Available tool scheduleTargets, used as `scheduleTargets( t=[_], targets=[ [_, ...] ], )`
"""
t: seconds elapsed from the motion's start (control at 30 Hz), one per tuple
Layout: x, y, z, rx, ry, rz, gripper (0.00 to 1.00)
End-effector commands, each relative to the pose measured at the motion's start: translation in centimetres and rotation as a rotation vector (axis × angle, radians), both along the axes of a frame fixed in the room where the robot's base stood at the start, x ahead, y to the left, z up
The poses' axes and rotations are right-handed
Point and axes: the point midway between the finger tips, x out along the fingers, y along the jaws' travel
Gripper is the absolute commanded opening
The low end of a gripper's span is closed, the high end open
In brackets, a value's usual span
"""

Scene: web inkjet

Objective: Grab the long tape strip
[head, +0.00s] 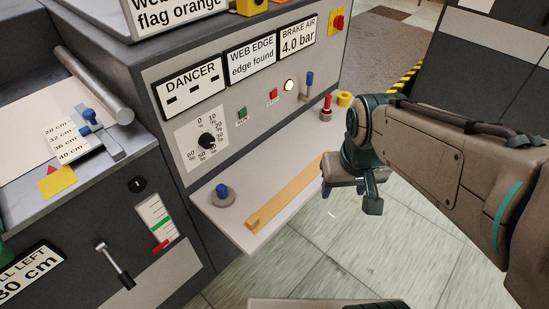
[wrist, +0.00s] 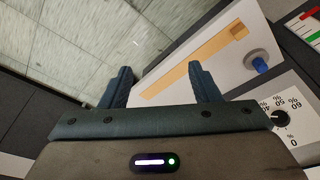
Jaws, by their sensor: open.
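The long tape strip (head: 286,195) is a tan, narrow band lying along the light shelf (head: 225,222) of the machine, with a small raised end at its near left. It also shows in the wrist view (wrist: 190,66), running diagonally beyond the fingers. My gripper (head: 350,197) is at the right of the shelf in the head view, beside the strip's far end and apart from it. In the wrist view my gripper (wrist: 160,85) has its two fingers spread with nothing between them. My gripper hides part of the shelf's far end.
A blue-knobbed round piece (head: 221,195) stands on the shelf left of the strip. The panel above holds a dial (head: 206,140), buttons and a blue-handled lever (head: 307,85). A red knob (head: 326,108) and a yellow one (head: 344,98) stand beyond. Tiled floor (head: 370,250) lies open in front.

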Motion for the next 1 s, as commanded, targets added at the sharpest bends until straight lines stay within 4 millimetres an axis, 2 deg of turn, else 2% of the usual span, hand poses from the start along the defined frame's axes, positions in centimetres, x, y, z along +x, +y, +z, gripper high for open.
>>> scheduleTargets(
  t=[0.1, 0.2, 0.3, 0.4, 0.5, 0.67, 1.0],
  targets=[
    [2.4, 4.6, -1.6, -0.024, 0.056, 0.195, 0.56],
    [3.8, 9.0, -3.0, -0.043, 0.096, 0.36, 0.56],
    [4.5, 13.2, -4.5, -0.059, 0.133, 0.505, 0.56],
    [4.7, 16.6, -5.9, -0.071, 0.16, 0.617, 0.56],
    [4.7, 18.8, -6.9, -0.078, 0.18, 0.691, 0.56],
    [4.6, 20.3, -8.2, -0.084, 0.194, 0.74, 0.56],
    [4.6, 20.2, -14.4, -0.084, 0.197, 0.74, 0.56]
  ],
)
